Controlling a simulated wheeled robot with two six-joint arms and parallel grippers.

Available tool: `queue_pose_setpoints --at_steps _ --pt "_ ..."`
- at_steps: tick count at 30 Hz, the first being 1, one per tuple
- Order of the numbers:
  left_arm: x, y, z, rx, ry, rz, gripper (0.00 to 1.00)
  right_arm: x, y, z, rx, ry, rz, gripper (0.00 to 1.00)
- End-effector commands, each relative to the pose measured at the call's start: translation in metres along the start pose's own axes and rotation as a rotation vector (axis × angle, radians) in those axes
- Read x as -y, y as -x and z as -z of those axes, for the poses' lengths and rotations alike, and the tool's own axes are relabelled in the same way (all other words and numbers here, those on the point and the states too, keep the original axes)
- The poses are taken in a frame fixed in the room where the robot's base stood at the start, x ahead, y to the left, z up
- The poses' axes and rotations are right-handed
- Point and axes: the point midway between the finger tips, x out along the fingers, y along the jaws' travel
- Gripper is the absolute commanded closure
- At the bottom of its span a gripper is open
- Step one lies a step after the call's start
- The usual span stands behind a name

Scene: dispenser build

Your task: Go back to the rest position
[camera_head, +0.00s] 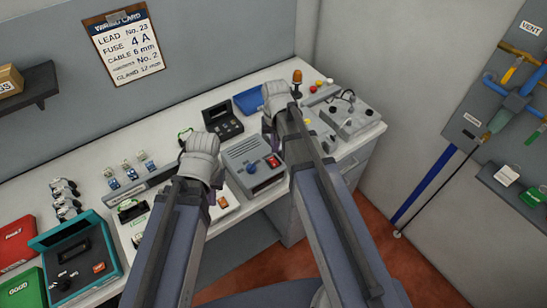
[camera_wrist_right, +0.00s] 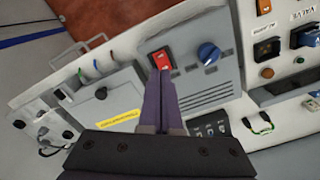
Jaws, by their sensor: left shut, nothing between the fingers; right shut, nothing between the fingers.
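My left gripper (camera_head: 198,158) is over the front middle of the bench, left of the grey box (camera_head: 240,156) with a red switch (camera_head: 272,161) and a blue knob (camera_head: 251,168). Its fingertips are mostly hidden in the head view.
The white bench (camera_head: 88,172) runs along the wall. A teal case (camera_head: 75,255) and a red case (camera_head: 17,243) are at the left. A grey console (camera_head: 352,118) and an orange beacon (camera_head: 297,78) are at the right. The red floor (camera_head: 400,270) is clear at lower right.

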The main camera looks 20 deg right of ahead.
Motion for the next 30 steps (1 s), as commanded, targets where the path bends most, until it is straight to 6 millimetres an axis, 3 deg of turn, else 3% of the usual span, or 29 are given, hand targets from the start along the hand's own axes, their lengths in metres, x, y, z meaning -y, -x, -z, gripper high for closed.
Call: queue_pose_setpoints --at_steps 8,10,16,21,25,30 --pt "0.000 0.001 0.000 0.000 0.001 0.000 1.00 0.000 0.001 -0.001 0.000 0.001 0.000 1.00" --pt "-0.001 -0.005 0.000 0.000 0.000 0.000 1.00 0.006 -0.005 -0.009 0.002 0.023 -0.004 1.00" --pt "-0.004 -0.044 0.003 0.000 -0.003 0.001 1.00 0.048 -0.044 -0.084 0.016 0.243 -0.049 1.00" --pt "-0.006 -0.067 0.004 0.000 -0.005 0.001 1.00 0.070 -0.067 -0.138 0.028 0.422 -0.088 1.00" --pt "-0.007 -0.073 0.004 0.000 -0.006 0.001 1.00 0.076 -0.072 -0.157 0.032 0.493 -0.105 1.00" --pt "-0.007 -0.072 0.004 0.000 -0.006 0.001 1.00 0.078 -0.071 -0.160 0.033 0.510 -0.109 1.00"
